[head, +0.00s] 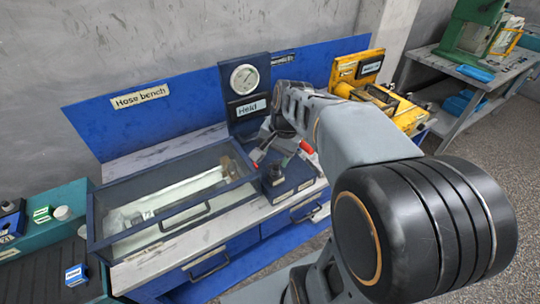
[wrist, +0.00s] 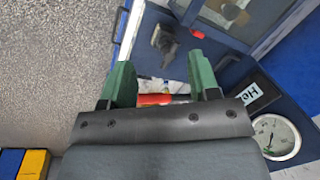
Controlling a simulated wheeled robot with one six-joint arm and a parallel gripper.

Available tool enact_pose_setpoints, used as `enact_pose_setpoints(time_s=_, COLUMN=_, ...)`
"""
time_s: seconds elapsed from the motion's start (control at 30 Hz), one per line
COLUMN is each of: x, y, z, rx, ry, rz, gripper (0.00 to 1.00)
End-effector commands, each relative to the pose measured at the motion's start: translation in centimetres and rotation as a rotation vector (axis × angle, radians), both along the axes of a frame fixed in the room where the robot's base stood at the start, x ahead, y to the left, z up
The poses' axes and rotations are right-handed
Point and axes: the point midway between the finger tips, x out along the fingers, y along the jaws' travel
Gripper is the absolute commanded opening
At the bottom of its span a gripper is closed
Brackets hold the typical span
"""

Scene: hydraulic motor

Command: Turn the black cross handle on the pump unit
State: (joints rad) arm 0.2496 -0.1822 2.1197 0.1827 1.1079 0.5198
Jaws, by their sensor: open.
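The black cross handle (wrist: 164,38) shows in the wrist view, beyond my fingertips and roughly between them. In the head view the handle (head: 274,172) stands on a small dark pump unit (head: 287,188) at the bench front, right of the glass-topped box. My gripper (wrist: 159,60) is open, its two green fingers spread. It appears apart from the handle, though the exact gap is hard to tell. In the head view my gripper (head: 277,151) hangs above and just behind the handle, partly hidden by my arm. A red cylinder (wrist: 155,99) shows between the finger bases.
The glass-topped box (head: 170,200) fills the bench to the left. A panel with a round gauge (head: 244,78) and a "Held" sign (head: 247,107) rises behind. A yellow machine (head: 375,95) stands to the right. My forearm covers part of the bench's right side.

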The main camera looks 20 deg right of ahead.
Motion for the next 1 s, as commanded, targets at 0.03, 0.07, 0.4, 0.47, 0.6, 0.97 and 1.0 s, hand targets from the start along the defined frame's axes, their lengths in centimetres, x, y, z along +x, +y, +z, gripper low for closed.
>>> enact_pose_setpoints(time_s=0.03, x=1.5, y=-1.6, z=0.6, rx=0.052, ry=0.047, rz=-0.135, gripper=0.56)
enact_pose_setpoints(time_s=0.07, x=2.2, y=-2.3, z=0.7, rx=0.08, ry=0.074, rz=-0.21, gripper=0.56)
enact_pose_setpoints(time_s=0.4, x=6.9, y=-8.7, z=0.4, rx=0.3, ry=0.277, rz=-0.763, gripper=0.56)
enact_pose_setpoints(time_s=0.47, x=7.2, y=-9.0, z=0.1, rx=0.313, ry=0.291, rz=-0.797, gripper=0.56)
enact_pose_setpoints(time_s=0.6, x=7.4, y=-8.8, z=-1.5, rx=0.325, ry=0.306, rz=-0.827, gripper=0.56)
enact_pose_setpoints(time_s=0.97, x=7.7, y=-6.2, z=-7.8, rx=0.324, ry=0.306, rz=-0.825, gripper=0.56)
enact_pose_setpoints(time_s=1.0, x=7.8, y=-5.9, z=-8.4, rx=0.324, ry=0.306, rz=-0.825, gripper=0.56)
